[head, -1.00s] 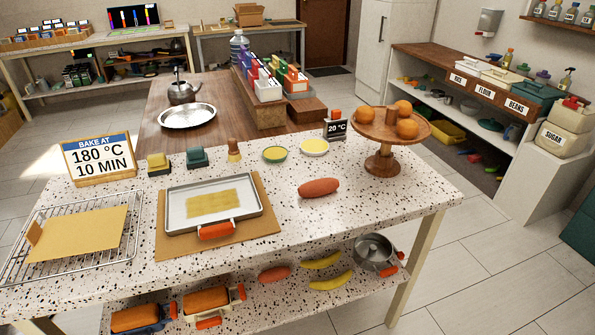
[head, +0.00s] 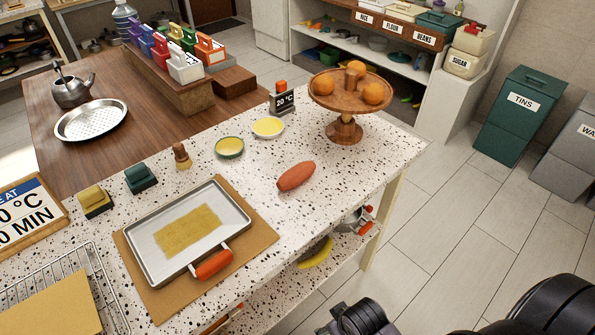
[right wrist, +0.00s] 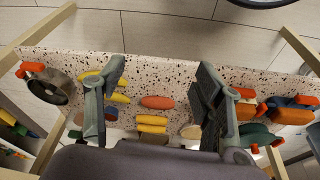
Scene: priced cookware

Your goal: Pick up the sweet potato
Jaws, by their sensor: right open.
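One sweet potato (head: 296,177), reddish-orange and oblong, lies on the speckled counter top, right of the baking tray, in the head view. The right wrist view shows a reddish-orange sweet potato (right wrist: 157,102) on a speckled surface beside yellow bananas (right wrist: 119,98); this looks like the lower shelf, seen turned round. My right gripper (right wrist: 160,68) is open and empty, its fingers framing that sweet potato in the picture with a gap to it. Dark parts of my arm show at the lower right of the head view. My left gripper is out of view.
A baking tray (head: 138,238) with an orange handle lies on a brown board. A wooden stand (head: 322,98) with oranges is at the far right of the counter. In the wrist view, a metal pot (right wrist: 50,88) is left and loaf dishes (right wrist: 290,116) are right.

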